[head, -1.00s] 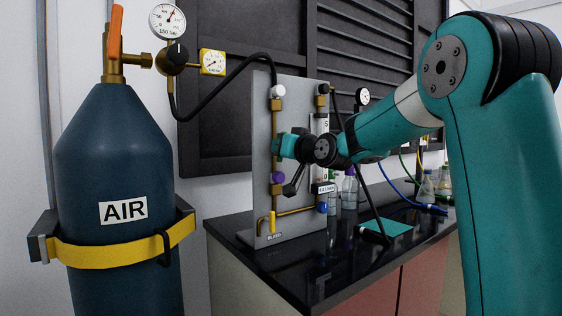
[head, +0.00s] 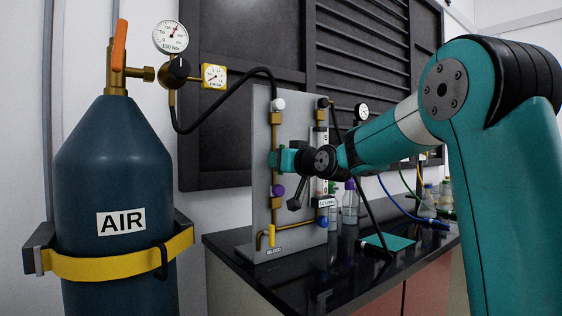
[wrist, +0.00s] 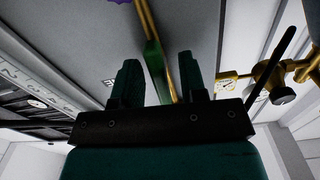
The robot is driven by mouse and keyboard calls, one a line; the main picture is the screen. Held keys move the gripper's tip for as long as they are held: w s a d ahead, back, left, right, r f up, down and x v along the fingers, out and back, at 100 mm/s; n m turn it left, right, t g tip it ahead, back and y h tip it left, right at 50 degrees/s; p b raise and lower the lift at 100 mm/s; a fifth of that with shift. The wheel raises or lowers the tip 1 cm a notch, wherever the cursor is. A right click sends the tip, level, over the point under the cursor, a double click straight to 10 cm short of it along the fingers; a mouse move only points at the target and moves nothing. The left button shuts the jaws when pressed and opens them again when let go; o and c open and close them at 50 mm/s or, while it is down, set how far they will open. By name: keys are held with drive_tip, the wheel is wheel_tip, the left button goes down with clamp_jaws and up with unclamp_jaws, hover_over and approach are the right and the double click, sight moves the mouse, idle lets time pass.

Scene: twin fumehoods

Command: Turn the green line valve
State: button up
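The green valve lever (wrist: 154,66) shows in the wrist view beside a brass pipe on the grey panel. My gripper (wrist: 158,70) is open, with one finger on each side of the lever. There are visible gaps between the lever and both fingers in that view. In the head view my gripper (head: 284,159) is at the panel (head: 262,205), in front of its left brass pipe, between the white knob (head: 278,104) above and the purple knob (head: 278,191) below. The green lever is mostly hidden there and cannot be told from the teal fingers.
A blue AIR cylinder (head: 115,175) with an orange lever (head: 119,45) stands left, strapped in yellow. A black hose (head: 232,92) runs from its regulator to the panel.

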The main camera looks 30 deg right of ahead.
drive_tip(key=shift+s, duration=0.1)
drive_tip(key=s+b, duration=0.2)
drive_tip(key=s, duration=1.5)
drive_tip(key=shift+s+d+b, duration=0.15)
drive_tip(key=shift+d+b, duration=0.15)
